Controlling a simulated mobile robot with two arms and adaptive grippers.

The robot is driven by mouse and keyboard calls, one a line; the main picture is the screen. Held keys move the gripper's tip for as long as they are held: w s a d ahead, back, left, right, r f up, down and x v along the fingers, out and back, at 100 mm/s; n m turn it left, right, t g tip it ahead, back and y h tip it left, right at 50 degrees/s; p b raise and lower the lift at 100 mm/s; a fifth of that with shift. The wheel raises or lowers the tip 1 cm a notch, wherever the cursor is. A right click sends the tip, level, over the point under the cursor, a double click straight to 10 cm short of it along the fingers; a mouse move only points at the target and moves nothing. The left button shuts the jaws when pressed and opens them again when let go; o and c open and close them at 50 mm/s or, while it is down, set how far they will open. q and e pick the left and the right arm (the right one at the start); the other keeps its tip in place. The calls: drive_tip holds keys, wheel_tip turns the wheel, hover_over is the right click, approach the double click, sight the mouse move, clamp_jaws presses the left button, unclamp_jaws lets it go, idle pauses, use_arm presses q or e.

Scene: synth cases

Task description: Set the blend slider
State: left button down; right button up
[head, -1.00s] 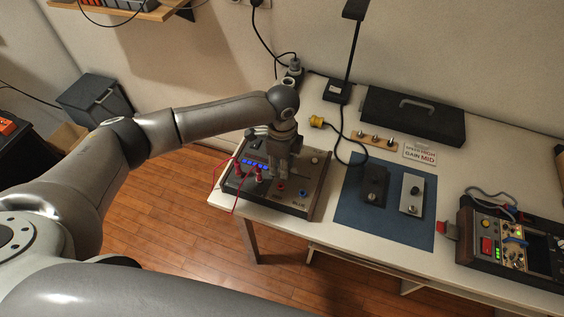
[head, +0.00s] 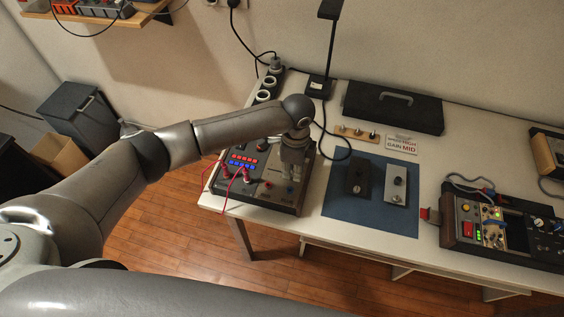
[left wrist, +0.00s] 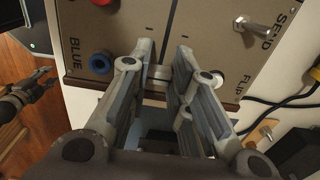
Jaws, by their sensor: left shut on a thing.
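The synth case (head: 250,200) with a brown panel stands at the left end of the table. My left gripper (head: 291,172) reaches down onto the panel's right part. In the left wrist view the left gripper (left wrist: 160,80) is shut on a small silver slider cap (left wrist: 158,73). A dark slot (left wrist: 168,30) runs from the cap up the panel, and the cap sits near the panel's edge. The blend label is not readable. The panel's light bars (head: 243,162) show a red row and a blue row. My right gripper is not in view.
A blue jack (left wrist: 101,63) and a silver toggle (left wrist: 255,24) flank the slider. Red cables (head: 226,174) cross the case's left side. A blue mat (head: 345,206) with two pedals, a sign (head: 401,144) and another case (head: 480,235) stand to the right.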

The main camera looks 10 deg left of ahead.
use_arm(q)
drive_tip(key=shift+d, duration=0.15)
drive_tip(key=c, duration=1.3)
unclamp_jaws()
drive_tip(key=shift+d, duration=0.1)
wheel_tip(320, 180, up, 12)
drive_tip(key=shift+r, duration=0.1)
